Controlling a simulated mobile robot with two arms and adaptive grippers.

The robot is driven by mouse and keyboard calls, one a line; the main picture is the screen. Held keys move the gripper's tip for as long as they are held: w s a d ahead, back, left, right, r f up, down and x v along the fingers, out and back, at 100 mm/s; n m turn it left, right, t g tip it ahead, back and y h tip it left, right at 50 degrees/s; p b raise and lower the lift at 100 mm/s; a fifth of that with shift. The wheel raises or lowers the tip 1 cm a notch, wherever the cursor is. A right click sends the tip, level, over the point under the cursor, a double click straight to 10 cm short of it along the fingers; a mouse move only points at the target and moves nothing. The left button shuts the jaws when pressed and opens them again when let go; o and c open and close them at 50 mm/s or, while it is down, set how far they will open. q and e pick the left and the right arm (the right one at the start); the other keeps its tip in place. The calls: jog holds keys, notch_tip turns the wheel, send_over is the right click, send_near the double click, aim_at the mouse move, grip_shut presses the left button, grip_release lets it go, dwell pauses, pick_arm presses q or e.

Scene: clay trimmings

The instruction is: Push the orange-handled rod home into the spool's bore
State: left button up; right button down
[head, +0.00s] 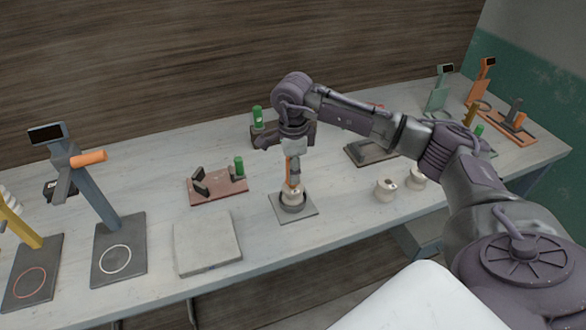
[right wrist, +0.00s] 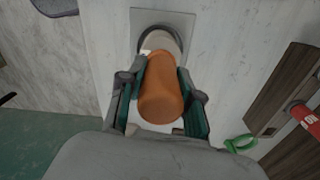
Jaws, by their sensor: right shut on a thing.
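My right gripper (head: 293,176) points down over the middle of the table and is shut on the orange handle (right wrist: 160,92) of the rod. In the head view the orange handle (head: 289,170) shows as a thin strip beside the fingers. Directly below it, the pale spool (head: 291,192) stands in a dark ring on a grey square plate (head: 308,208). In the right wrist view the spool (right wrist: 153,42) is partly hidden behind the handle. The handle hides the rod's tip and the bore, so I cannot tell how deep the rod sits. My left gripper is out of view.
Two pale spools (head: 385,189) stand right of the plate. A reddish base (head: 216,191) with a green-topped part and a flat grey slab (head: 207,243) lie to the left. A dark stand with an orange bar (head: 89,157) rises further left. Bare tabletop lies in front of the plate.

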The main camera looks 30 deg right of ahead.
jog(key=shift+f+b, duration=0.85)
jog(key=shift+b, duration=0.45)
dwell(2.1)
jog(key=shift+s+f, duration=0.1)
jog(key=shift+f, duration=0.15)
dwell(0.4)
jog(key=shift+s+a+f, duration=0.15)
dwell(1.8)
jog(key=shift+w+r+p, duration=0.2)
jog(key=shift+r+p, duration=0.1)
jog(key=shift+r, duration=0.6)
jog(key=shift+r+p, duration=2.9)
jog(key=shift+r, duration=2.05)
